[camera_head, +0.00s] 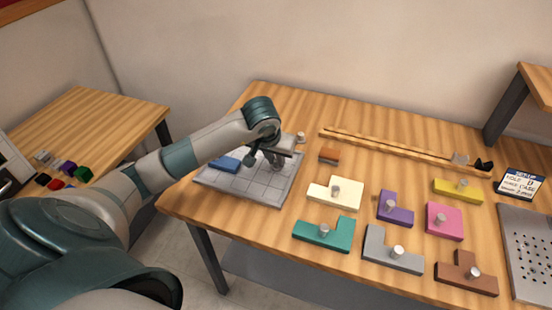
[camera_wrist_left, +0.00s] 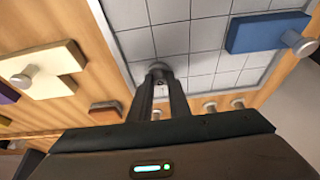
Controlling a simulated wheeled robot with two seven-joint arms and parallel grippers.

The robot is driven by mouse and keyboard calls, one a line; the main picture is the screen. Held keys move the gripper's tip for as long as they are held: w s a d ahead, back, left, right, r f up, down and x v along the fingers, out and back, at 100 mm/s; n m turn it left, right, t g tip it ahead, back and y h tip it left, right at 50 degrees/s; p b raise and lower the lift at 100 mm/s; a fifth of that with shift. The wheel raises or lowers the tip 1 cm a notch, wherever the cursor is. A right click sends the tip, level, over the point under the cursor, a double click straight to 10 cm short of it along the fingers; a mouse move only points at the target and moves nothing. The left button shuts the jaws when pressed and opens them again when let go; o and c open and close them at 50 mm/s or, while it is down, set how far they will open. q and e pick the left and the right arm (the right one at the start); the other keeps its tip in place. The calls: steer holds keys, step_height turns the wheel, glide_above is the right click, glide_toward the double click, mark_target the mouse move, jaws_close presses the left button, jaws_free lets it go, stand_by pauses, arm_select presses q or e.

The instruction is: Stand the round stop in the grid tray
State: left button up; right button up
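The pale grey grid tray (camera_head: 236,193) lies on the wooden table; its tiled floor also shows in the left wrist view (camera_wrist_left: 140,43). My left gripper (camera_head: 262,161) is over the tray's back right part. In the left wrist view my left gripper's fingers (camera_wrist_left: 160,80) are close together. A small grey round piece, apparently the round stop (camera_wrist_left: 159,68), shows at their tips, over the tray near its edge. I cannot tell whether it touches the tray floor. A blue block with a peg (camera_head: 226,163) is at the tray's back left. My right gripper is not in view.
Small pale pegs, one at the tray's back right corner (camera_head: 300,137), stand beside the tray. A small brown block (camera_head: 329,155) and a cream block with a peg (camera_head: 327,193) are to the right. Several other coloured peg blocks fill the front right. A long wooden rail (camera_head: 390,144) lies behind.

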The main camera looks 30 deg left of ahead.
arm_select(q)
steer(key=o, duration=0.4)
steer(key=shift+c, duration=0.2)
steer(key=shift+r, duration=0.2)
steer(key=shift+s+r, duration=0.1)
steer(key=shift+r, duration=0.4)
steer(key=b+v, duration=0.2)
steer(key=v, duration=0.9)
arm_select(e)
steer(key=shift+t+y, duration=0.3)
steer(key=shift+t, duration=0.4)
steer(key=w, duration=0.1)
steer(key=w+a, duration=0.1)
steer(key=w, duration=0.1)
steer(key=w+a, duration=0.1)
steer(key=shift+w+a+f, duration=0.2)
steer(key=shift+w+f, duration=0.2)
arm_select(q)
steer(key=shift+s+d+f, duration=0.1)
steer(key=shift+s, duration=0.05)
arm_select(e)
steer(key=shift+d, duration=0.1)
